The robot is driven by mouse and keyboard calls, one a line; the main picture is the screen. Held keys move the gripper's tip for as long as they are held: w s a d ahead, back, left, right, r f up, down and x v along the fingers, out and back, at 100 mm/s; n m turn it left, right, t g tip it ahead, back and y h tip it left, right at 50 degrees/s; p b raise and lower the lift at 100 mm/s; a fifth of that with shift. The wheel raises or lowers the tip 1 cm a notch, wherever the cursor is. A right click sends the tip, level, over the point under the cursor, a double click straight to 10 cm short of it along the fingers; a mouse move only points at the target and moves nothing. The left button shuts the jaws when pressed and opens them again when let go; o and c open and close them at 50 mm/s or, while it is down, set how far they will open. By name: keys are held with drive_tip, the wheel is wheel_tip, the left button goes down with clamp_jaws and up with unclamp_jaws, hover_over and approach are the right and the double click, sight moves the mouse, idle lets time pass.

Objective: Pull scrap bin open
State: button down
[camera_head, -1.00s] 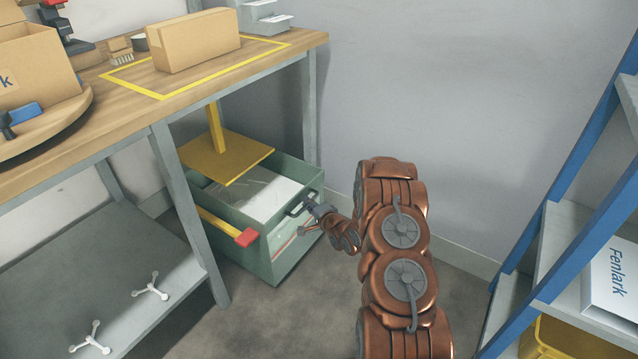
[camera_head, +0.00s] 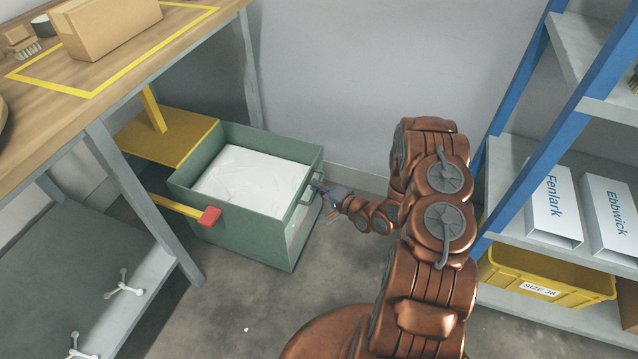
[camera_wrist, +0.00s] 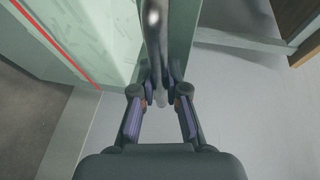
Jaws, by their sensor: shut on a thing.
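The green scrap bin (camera_head: 250,242) stands pulled out from under the bench, upright, with pale sheet-like scrap (camera_head: 250,180) inside. Its handle (camera_head: 305,197) is on the right-hand face, and it also shows as a grey bar in the wrist view (camera_wrist: 156,40). My gripper (camera_head: 316,188) is shut on this handle; in the wrist view its fingers (camera_wrist: 160,92) close around the bar. The fingertips are small and partly hidden in the head view.
A yellow plate (camera_head: 170,140) on a post sits behind the bin. A yellow bar with a red end (camera_head: 208,216) runs along its near side. The bench leg (camera_head: 140,200) is to the left, the blue shelf rack (camera_head: 520,120) to the right. Floor (camera_head: 240,310) in front is clear.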

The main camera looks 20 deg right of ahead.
drive_tip(key=c, duration=1.2)
unclamp_jaws()
drive_tip(key=shift+v, duration=6)
